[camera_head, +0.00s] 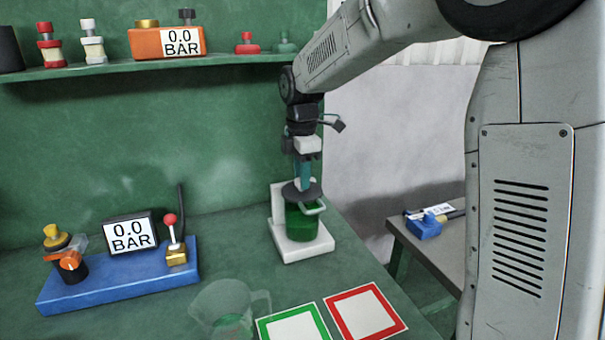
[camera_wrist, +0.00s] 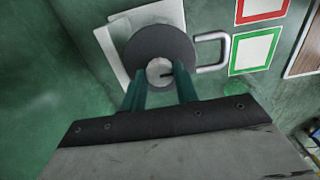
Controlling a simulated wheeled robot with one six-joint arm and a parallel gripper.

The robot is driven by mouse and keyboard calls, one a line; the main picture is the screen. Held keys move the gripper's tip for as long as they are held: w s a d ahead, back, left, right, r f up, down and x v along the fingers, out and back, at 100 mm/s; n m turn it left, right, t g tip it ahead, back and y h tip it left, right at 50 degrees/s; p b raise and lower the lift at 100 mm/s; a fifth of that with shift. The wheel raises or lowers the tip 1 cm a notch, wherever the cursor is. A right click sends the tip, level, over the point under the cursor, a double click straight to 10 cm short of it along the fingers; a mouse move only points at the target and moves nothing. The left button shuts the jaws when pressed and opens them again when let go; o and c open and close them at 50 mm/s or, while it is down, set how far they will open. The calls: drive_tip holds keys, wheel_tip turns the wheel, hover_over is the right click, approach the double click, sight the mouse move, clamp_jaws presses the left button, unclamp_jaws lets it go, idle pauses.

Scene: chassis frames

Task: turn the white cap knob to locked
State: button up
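The white cap knob (camera_wrist: 158,69) sits in the middle of a dark round lid (camera_wrist: 150,43), with a dark mark on its face. The lid tops a green jar (camera_head: 302,222) with a pale handle on a white stand (camera_head: 287,251). My gripper (camera_head: 303,181) points straight down over the lid. In the wrist view my gripper (camera_wrist: 160,78) has one teal finger on each side of the knob, with the tips right beside it. I cannot tell whether they press on it. In the head view the fingers partly hide the knob.
A clear pitcher (camera_head: 228,307), a green-framed card (camera_head: 293,325) and a red-framed card (camera_head: 365,312) lie in front. A blue base (camera_head: 120,278) with a gauge, valve and red-knobbed lever stands left. A shelf (camera_head: 100,70) runs along the wall above.

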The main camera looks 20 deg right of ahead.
drive_tip(key=shift+m, duration=0.4)
drive_tip(key=m, duration=0.3)
drive_tip(key=shift+m, duration=0.4)
drive_tip(key=m, duration=1.3)
drive_tip(key=shift+m, duration=0.3)
drive_tip(key=o, duration=1)
wheel_tip(320, 180, up, 8)
drive_tip(key=shift+f, duration=0.1)
